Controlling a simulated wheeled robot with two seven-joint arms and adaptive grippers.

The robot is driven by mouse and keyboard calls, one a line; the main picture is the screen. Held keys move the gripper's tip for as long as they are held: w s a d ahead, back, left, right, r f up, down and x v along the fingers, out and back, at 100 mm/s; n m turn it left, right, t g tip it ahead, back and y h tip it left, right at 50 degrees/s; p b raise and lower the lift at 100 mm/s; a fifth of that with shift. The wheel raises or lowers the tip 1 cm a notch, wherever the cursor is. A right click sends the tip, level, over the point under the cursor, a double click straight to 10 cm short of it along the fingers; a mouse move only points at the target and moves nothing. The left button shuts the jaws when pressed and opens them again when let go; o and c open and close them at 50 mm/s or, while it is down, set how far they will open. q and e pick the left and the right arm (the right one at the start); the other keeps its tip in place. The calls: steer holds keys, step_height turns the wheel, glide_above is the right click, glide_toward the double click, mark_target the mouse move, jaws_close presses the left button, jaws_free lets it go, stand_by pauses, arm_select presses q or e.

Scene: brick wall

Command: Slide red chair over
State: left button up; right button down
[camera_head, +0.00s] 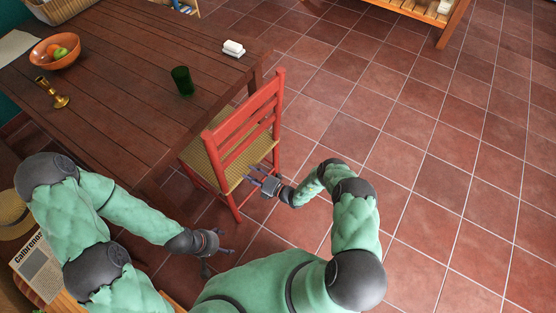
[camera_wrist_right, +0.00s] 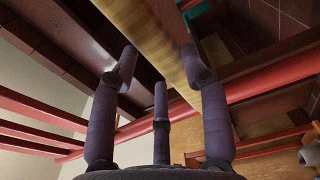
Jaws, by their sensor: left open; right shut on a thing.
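The red chair (camera_head: 263,112) stands upright at the right side of the wooden table, with a red slatted back and a woven seat (camera_head: 205,160). My right gripper (camera_head: 257,177) is at the chair's side, close to the seat edge, and is shut on the chair. In the right wrist view, my right gripper's dark fingers (camera_wrist_right: 160,88) reach up around the woven seat edge (camera_wrist_right: 150,32), with red rails (camera_wrist_right: 275,82) beyond. The exact contact is partly hidden. My left gripper (camera_head: 222,250) is open and empty, low in front of the chair and apart from it.
The wooden table (camera_head: 115,85) holds a fruit bowl (camera_head: 55,50), a brass goblet (camera_head: 52,92), a green glass (camera_head: 183,81) and a white item (camera_head: 233,48). A wooden bench (camera_head: 410,12) stands at the top right. The tiled floor (camera_head: 430,170) to the right is clear.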

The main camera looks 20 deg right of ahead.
steer(key=shift+r, duration=0.15)
steer(key=c, duration=0.8)
jaws_free()
steer(key=shift+d, duration=0.1)
steer(key=shift+c, duration=0.2)
steer(key=shift+d, duration=0.1)
steer(key=v, duration=1.2)
